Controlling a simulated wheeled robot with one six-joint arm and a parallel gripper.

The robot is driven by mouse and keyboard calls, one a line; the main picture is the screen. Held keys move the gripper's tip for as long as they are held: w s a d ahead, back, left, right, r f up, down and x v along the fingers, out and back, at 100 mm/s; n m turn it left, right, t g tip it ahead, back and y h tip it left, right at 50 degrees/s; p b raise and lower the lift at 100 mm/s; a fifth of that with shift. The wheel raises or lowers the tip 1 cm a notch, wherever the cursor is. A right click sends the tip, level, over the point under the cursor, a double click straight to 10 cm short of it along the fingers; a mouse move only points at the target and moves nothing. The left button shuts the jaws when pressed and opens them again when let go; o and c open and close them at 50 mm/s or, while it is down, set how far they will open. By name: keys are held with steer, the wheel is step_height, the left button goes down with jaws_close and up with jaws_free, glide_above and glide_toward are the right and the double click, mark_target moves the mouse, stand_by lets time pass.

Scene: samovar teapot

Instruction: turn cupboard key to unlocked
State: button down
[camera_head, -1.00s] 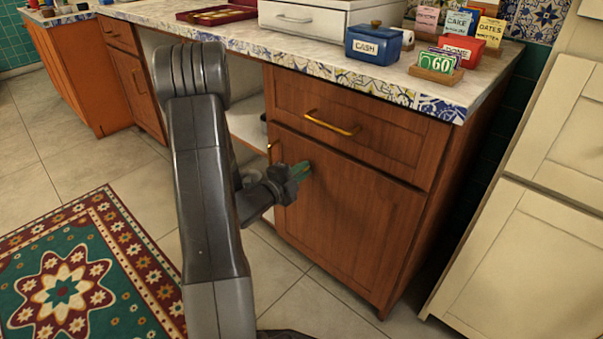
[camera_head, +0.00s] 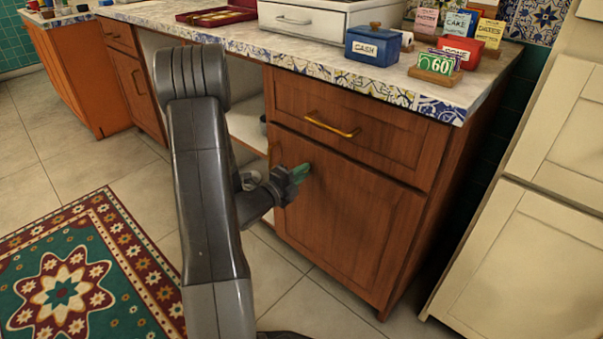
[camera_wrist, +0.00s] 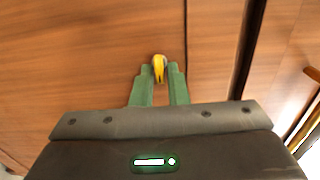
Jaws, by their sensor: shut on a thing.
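The cupboard door (camera_head: 345,215) is wooden and looks shut, below a drawer with a brass handle (camera_head: 332,124). My gripper (camera_head: 301,170) is at the upper left part of this door, its green fingers pointing at the wood. In the wrist view my gripper (camera_wrist: 159,76) is shut on a small yellow-gold key (camera_wrist: 159,67), which shows between the two fingertips against the wood. The keyhole is hidden behind the key and fingers. In the head view the key is too small and covered to make out.
My arm covers part of the open shelf space (camera_head: 246,125) left of the door. A cream cabinet (camera_head: 510,240) stands at the right. The patterned counter (camera_head: 300,60) carries a blue CASH box (camera_head: 373,45). A rug (camera_head: 85,275) lies on the tiled floor at left.

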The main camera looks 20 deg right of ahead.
steer(key=c, duration=1.6)
jaws_free()
steer(key=shift+o, duration=0.2)
steer(key=p+v, duration=0.2)
steer(key=v, duration=1.2)
steer(key=shift+p, duration=0.35)
steer(key=shift+d+f, duration=0.1)
steer(key=shift+d, duration=0.05)
steer(key=b+x, duration=0.2)
steer(key=x, duration=1.1)
steer(key=shift+w+d+b, duration=0.2)
steer(key=shift+d+b, duration=0.1)
steer(key=shift+b, duration=0.05)
steer(key=shift+a, duration=0.1)
